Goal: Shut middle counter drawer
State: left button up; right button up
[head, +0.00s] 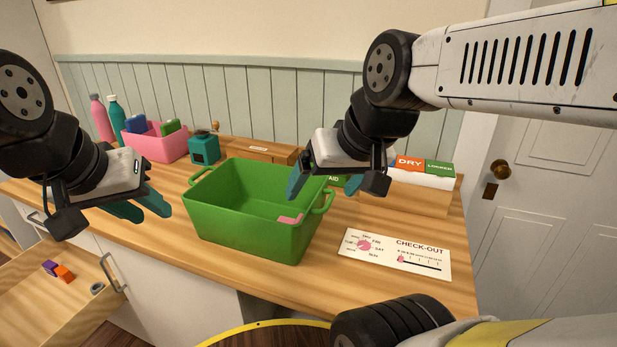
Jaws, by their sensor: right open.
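An open wooden drawer (30,312) sticks out from the counter (150,250) at the lower left. My right gripper (325,185) is open and empty beside the green bin's right rim, far from the drawer.
A green bin (240,230) stands mid-counter with a pink item inside. Behind are a pink bin (160,147), bottles (116,120) and a teal box (203,149). A check-out card (395,254) lies at right. A white door (545,200) is beyond the counter.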

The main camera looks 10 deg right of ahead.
aim_at(37, 308)
jog(key=k+j+u, duration=0.15)
jog(key=j+u, duration=0.3)
jog(key=k+j+u, duration=0.1)
jog(key=j+u, duration=0.35)
jog(key=j, duration=0.15)
jog(key=j+u, duration=0.45)
jog(key=i+j+z, duration=0.4)
jog(key=z, duration=0.2)
